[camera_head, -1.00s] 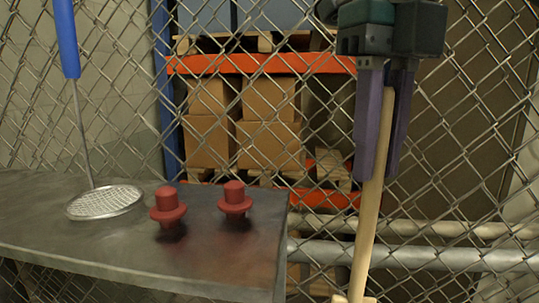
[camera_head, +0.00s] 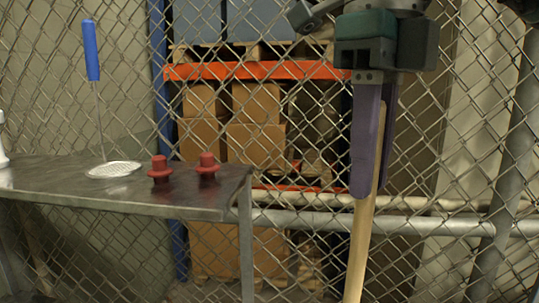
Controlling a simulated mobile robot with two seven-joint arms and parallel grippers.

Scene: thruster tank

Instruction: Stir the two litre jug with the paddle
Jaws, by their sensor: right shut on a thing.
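My right gripper (camera_head: 373,188), with purple fingers pointing down, is shut on the upper part of a pale wooden shaft, which I take to be the handle of the paddle (camera_head: 360,245). The shaft hangs down, slightly tilted, and runs out of the bottom of the picture, so its lower end is hidden. The two litre jug is not in view. My left gripper is not in view.
A metal table (camera_head: 130,202) at left bears two red knobbed parts, one left (camera_head: 160,170) and one right (camera_head: 207,167), and a blue-handled strainer (camera_head: 114,169). A white object (camera_head: 2,150) shows at the left edge. A chain-link fence with horizontal pipes (camera_head: 300,222) stands behind.

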